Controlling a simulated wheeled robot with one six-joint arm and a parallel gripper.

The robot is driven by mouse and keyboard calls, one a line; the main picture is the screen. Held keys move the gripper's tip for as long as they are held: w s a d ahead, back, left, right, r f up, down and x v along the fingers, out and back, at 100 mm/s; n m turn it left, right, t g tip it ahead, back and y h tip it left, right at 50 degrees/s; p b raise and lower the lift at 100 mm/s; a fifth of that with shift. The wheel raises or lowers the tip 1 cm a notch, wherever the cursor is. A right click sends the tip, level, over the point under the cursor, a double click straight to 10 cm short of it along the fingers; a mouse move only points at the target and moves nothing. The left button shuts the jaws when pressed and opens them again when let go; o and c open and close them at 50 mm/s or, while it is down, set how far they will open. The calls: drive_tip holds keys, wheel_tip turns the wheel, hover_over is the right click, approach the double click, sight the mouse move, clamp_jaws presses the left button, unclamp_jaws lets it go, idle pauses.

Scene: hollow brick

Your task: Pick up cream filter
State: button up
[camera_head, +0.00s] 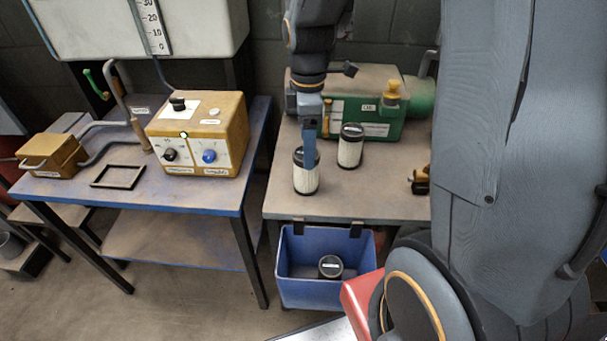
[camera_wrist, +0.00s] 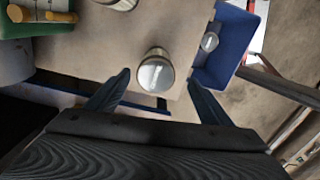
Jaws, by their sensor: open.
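A cream filter (camera_head: 306,178) with a black cap stands upright near the front left of the right-hand table. A second cream filter (camera_head: 350,152) stands upright behind it to the right. My gripper (camera_head: 309,158) points down at the front filter, one blue finger overlapping its cap. In the wrist view my gripper (camera_wrist: 159,76) is open, with the front filter's cap (camera_wrist: 155,72) between and slightly beyond the fingertips. The second filter shows partly at the top edge of the wrist view (camera_wrist: 120,3). I cannot tell whether a finger touches the front filter.
A blue bin (camera_head: 325,293) hangs at the table's front edge with a dark-capped filter (camera_head: 330,266) inside. A green and tan machine (camera_head: 400,115) stands behind the filters. An orange control box (camera_head: 200,135) and a black frame (camera_head: 118,177) are on the left table.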

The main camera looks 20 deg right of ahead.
drive_tip(key=shift+w+f+b, duration=0.3)
drive_tip(key=shift+f+b, duration=0.1)
drive_tip(key=shift+f, duration=0.35)
drive_tip(key=shift+f+p, duration=1)
drive_tip(key=shift+f, duration=2.8)
drive_tip(key=c, duration=1.3)
drive_tip(key=shift+o, duration=0.2)
drive_tip(key=shift+r, duration=0.15)
